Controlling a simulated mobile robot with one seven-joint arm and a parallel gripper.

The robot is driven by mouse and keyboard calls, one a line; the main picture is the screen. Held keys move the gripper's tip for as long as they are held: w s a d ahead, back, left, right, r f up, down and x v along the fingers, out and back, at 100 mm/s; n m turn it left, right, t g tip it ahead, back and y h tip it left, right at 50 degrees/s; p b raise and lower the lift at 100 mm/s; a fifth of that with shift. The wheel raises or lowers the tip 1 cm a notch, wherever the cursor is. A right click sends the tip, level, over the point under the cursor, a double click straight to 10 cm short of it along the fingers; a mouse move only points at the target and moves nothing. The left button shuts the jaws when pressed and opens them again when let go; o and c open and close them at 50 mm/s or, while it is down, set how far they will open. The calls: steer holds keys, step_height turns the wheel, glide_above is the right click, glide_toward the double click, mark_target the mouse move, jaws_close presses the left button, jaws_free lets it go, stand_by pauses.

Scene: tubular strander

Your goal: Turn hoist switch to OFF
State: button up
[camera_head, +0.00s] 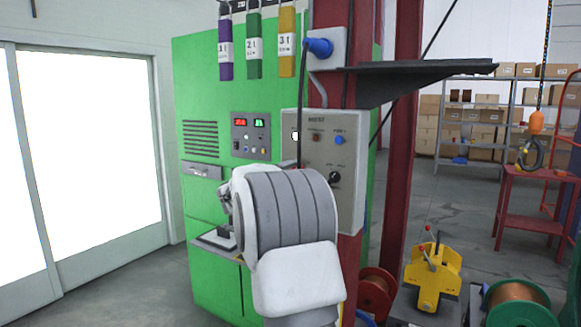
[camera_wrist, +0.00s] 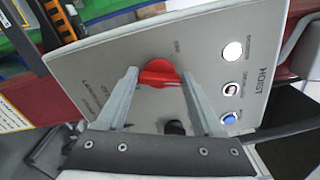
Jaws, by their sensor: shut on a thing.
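The grey hoist panel (camera_wrist: 115,50) fills much of the wrist view, turned on its side, with the word HOIST near its right edge. A red rotary switch (camera_wrist: 160,74) sits on it between the fingertips of my gripper (camera_wrist: 159,77), which is shut on it. A black knob (camera_wrist: 175,128) is partly hidden below it. In the head view the panel (camera_head: 350,160) hangs on a red post, with its black knob (camera_head: 334,180) in sight. My arm hides the red switch and my gripper there. I cannot read the switch's small position labels.
A lit white lamp (camera_wrist: 232,52), a small dark button (camera_wrist: 229,90) and a blue button (camera_wrist: 230,118) line the panel. A green cabinet (camera_head: 205,100) stands behind my arm. A dark shelf (camera_head: 420,68) juts from the post. Open floor lies at the left.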

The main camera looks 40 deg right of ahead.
steer(key=shift+f+n+p, duration=0.2)
steer(key=shift+n+p, duration=4.75)
steer(key=shift+n, duration=1.45)
steer(key=o, duration=1.4)
steer(key=shift+f, duration=0.1)
